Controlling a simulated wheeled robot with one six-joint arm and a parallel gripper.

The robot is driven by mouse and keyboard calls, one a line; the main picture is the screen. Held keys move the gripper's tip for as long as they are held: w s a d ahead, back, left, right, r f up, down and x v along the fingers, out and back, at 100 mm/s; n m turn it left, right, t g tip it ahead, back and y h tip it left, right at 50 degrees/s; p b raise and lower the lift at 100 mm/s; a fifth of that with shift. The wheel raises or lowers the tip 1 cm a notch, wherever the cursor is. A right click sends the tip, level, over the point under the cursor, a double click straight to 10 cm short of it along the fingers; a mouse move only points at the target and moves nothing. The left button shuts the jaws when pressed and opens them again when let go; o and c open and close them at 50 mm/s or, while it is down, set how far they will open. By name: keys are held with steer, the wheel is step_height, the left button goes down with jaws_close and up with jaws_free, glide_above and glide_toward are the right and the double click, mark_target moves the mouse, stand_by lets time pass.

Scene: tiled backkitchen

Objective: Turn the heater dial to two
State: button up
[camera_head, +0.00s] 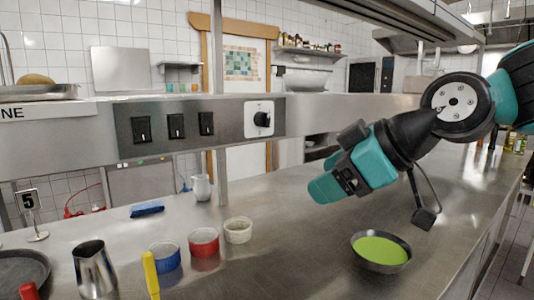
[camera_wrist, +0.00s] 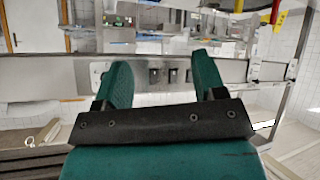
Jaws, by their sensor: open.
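The heater dial (camera_head: 263,119) is a black knob on a pale square plate, at the right end of a dark control panel on the steel shelf front. Its numbers are too small to read, and I cannot tell its setting. My gripper (camera_head: 325,190) has teal fingers and hangs below and to the right of the dial, apart from it, over the counter. In the wrist view, my gripper (camera_wrist: 164,75) is open and empty, with the panel's switches showing between its fingers. The dial's pale plate (camera_wrist: 98,73) shows at the left finger, partly hidden by it.
Several black switches, including this one (camera_head: 176,126), line the panel (camera_head: 190,142) left of the dial. Below on the counter stand a white jug (camera_head: 201,187), small cups, and a bowl of green liquid (camera_head: 381,250). The space just before the dial is clear.

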steer(key=w+n+t+y+b, duration=0.2)
steer(key=w+n+t+b, duration=0.1)
steer(key=w+b, duration=0.3)
steer(key=n+t+y+b, duration=0.1)
steer(key=n+t+b, duration=0.2)
steer(key=t+b, duration=0.1)
glide_toward(269, 121)
steer(key=p+x, duration=0.5)
steer(key=x, duration=0.5)
steer(key=shift+w+a, duration=0.1)
steer(key=shift+w, duration=0.05)
steer(key=c, duration=0.9)
